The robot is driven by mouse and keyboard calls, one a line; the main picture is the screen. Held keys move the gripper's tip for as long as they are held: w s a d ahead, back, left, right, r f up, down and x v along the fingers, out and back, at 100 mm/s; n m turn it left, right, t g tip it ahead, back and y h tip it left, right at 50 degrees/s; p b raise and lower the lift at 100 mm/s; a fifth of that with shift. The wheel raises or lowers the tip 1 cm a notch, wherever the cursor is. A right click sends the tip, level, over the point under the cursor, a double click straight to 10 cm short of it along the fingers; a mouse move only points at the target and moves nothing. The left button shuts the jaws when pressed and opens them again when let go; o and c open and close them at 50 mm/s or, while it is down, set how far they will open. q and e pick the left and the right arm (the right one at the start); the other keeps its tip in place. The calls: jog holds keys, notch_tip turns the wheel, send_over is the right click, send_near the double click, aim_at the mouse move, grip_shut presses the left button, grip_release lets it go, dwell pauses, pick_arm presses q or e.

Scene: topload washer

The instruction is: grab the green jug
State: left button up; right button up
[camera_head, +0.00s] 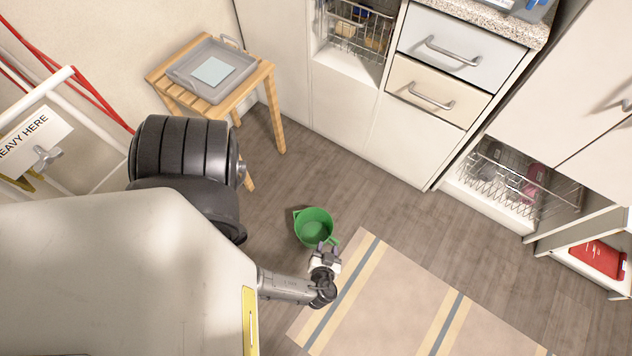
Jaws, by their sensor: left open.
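The green jug (314,223) stands on the wooden floor near the middle of the head view, with its open top facing up. A small spout shows at its left and a handle at its lower right. My left gripper (325,251) is over the jug's near right edge, by the handle. Its fingers are open and point toward the jug. The gripper hides part of the handle, and I cannot tell whether the fingers touch it or stand around it. My right gripper is not in view.
A striped rug (400,300) lies right of the jug. A wooden stool (262,80) with a grey tray (190,83) stands behind at left. White cabinets (400,140) line the back. A wire basket (500,180) sits low at right. Bare floor surrounds the jug.

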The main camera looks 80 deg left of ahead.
pick_arm(q)
jog(key=d+f+t+b, duration=0.35)
jog(key=f+b, duration=0.75)
jog(key=f, duration=0.6)
jog(key=b+x, duration=0.1)
jog(key=x, duration=0.3)
jog(key=b+x, duration=0.1)
jog(key=x, duration=0.3)
jog(key=shift+w+d+f, duration=0.1)
jog(key=shift+w+f, duration=0.05)
jog(key=shift+f, duration=0.3)
jog(key=b+x, duration=0.2)
jog(key=x, duration=0.3)
jog(key=shift+w+r, duration=0.1)
jog(key=shift+r, duration=0.05)
jog(key=shift+d, duration=0.1)
jog(key=shift+d, duration=0.1)
jog(key=shift+c, duration=0.2)
grip_shut()
